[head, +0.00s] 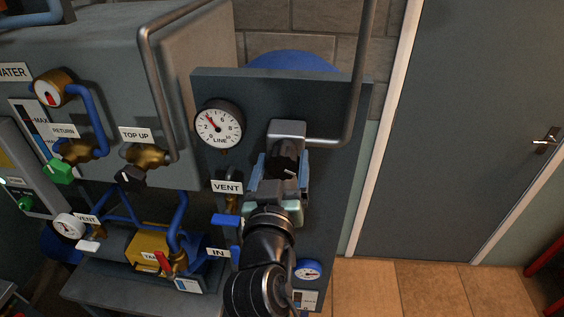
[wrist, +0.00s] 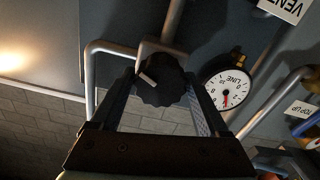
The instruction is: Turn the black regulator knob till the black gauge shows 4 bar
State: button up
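The black regulator knob (head: 286,162) has a white mark on its face and sits under a grey metal block on the panel. In the wrist view the knob (wrist: 161,82) is between my fingertips. My gripper (head: 283,172) has one finger on each side of the knob; a narrow gap seems to show at its left side, and contact is hard to judge. The black-rimmed gauge (head: 219,124), marked LINE, has its red needle pointing up and left, between 2 and 6, near the place of the 4. It appears upside down in the wrist view (wrist: 229,92).
A grey pipe (head: 356,70) runs down to the regulator's right side. A VENT label (head: 227,187) and a blue lever (head: 226,220) are at the left of my arm. A smaller blue gauge (head: 308,270) is low on the panel. Free floor lies at the right.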

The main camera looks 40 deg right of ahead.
jog(key=c, duration=0.9)
jog(key=shift+f+m+b, duration=0.2)
jog(key=shift+m+b, duration=0.1)
jog(key=shift+b, duration=0.5)
jog(key=shift+r+m+b, duration=0.15)
jog(key=shift+m+b, duration=0.15)
jog(key=o, duration=1.3)
jog(key=shift+o, duration=0.2)
jog(key=shift+a, duration=0.1)
jog(key=shift+s+a, duration=0.25)
jog(key=b+v, duration=0.4)
jog(key=v, duration=0.8)
jog(key=shift+s, duration=0.1)
